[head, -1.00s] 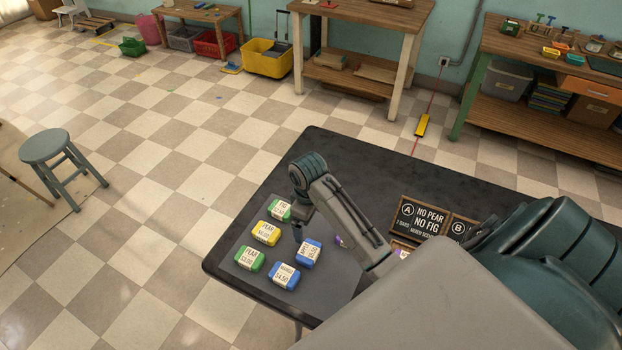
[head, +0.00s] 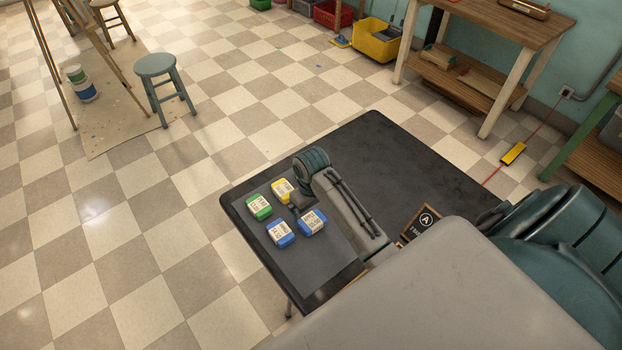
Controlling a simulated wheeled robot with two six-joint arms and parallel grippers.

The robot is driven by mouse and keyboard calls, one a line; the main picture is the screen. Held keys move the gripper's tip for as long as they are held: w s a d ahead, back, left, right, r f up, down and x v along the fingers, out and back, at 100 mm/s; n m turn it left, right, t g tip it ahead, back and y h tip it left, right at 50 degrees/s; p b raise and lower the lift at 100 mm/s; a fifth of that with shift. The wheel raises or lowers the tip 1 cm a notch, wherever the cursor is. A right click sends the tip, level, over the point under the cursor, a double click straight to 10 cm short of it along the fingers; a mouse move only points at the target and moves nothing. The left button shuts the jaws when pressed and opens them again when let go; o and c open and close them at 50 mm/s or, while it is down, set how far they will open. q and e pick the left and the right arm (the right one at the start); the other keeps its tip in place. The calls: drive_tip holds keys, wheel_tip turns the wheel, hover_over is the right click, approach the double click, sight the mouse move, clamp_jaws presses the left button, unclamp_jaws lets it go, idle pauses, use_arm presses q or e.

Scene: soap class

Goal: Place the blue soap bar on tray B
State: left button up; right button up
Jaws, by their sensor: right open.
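Two blue soap bars with white labels lie on the dark table: one blue bar (head: 281,233) nearer the front edge, the other blue bar (head: 313,222) to its right. My right gripper (head: 297,211) points down just beside the right-hand blue bar, at its upper left. It is open; its fingers are small and partly hidden by the wrist, and I cannot tell whether they touch the bar. Tray B and its sign do not show; my arm and body cover that side. My left gripper is not in view.
A green bar (head: 259,207) and a yellow bar (head: 283,188) lie close by on the grey mat (head: 304,276). Sign A (head: 423,220) shows partly beside my arm. The back of the table (head: 390,150) is clear. A stool (head: 155,66) stands on the floor.

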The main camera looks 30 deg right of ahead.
sight(312, 220)
drive_tip(key=shift+s+f, duration=0.1)
drive_tip(key=shift+f, duration=0.15)
drive_tip(key=shift+w+d+f+p, duration=0.15)
drive_tip(key=shift+f+p, duration=0.25)
drive_tip(key=shift+f, duration=0.2)
drive_tip(key=shift+w+d+f+p, duration=0.1)
drive_tip(key=shift+f+p, duration=0.25)
drive_tip(key=shift+f, duration=0.2)
wheel_tip(312, 220, down, 2)
drive_tip(key=shift+f, duration=0.15)
drive_tip(key=shift+f+p, duration=0.25)
drive_tip(key=shift+p, duration=0.05)
drive_tip(key=shift+f, duration=0.1)
drive_tip(key=shift+c, duration=0.2)
drive_tip(key=c, duration=1.1)
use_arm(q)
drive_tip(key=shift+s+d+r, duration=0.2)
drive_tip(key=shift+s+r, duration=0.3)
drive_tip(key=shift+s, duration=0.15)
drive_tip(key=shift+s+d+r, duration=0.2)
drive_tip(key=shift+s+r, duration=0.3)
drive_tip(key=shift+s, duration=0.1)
use_arm(e)
drive_tip(key=shift+c, duration=0.4)
